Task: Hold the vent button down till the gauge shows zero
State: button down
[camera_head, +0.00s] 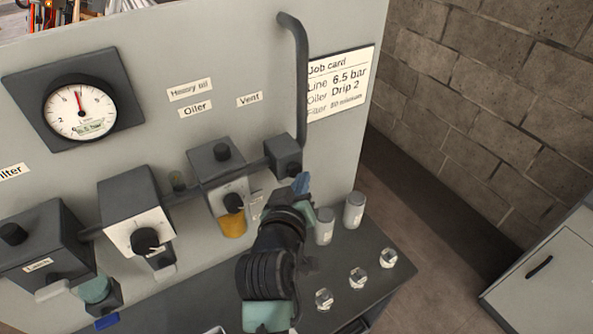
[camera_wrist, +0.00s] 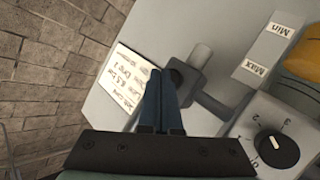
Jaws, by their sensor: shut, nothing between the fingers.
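The round gauge (camera_head: 80,107) sits on a dark square plate at the upper left of the panel; its red needle points nearly straight up, off the low end of the scale. The "Vent" label (camera_head: 249,99) is above a dark vent block (camera_head: 283,156) at the end of the pipe line. My gripper (camera_head: 301,183) is shut and empty, its blue fingertips just below and right of that block. In the wrist view the fingertips (camera_wrist: 165,84) are close to the dark vent block (camera_wrist: 184,76). The button itself is hard to make out, and I cannot tell whether the fingers touch it.
The oiler (camera_head: 216,168) with its amber bowl (camera_head: 233,225) and the regulator block (camera_head: 131,212) stand left of my gripper. A vertical pipe (camera_head: 300,80) rises beside the job card (camera_head: 340,86). Grey canisters (camera_head: 354,211) and clear fittings (camera_head: 358,278) are on the bench.

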jog(key=shift+w+a, duration=0.45)
jog(key=shift+w, duration=0.05)
dwell(2.0)
jog(key=shift+s+d, duration=0.1)
jog(key=shift+s, duration=0.05)
dwell(2.4)
jog(key=shift+s+d, duration=0.55)
jog(key=shift+s, duration=0.15)
jog(key=s+d+p, duration=0.1)
jog(key=s, duration=0.1)
jog(key=s+d+p, duration=0.1)
jog(key=s+d, duration=0.1)
dwell(0.4)
dwell(0.4)
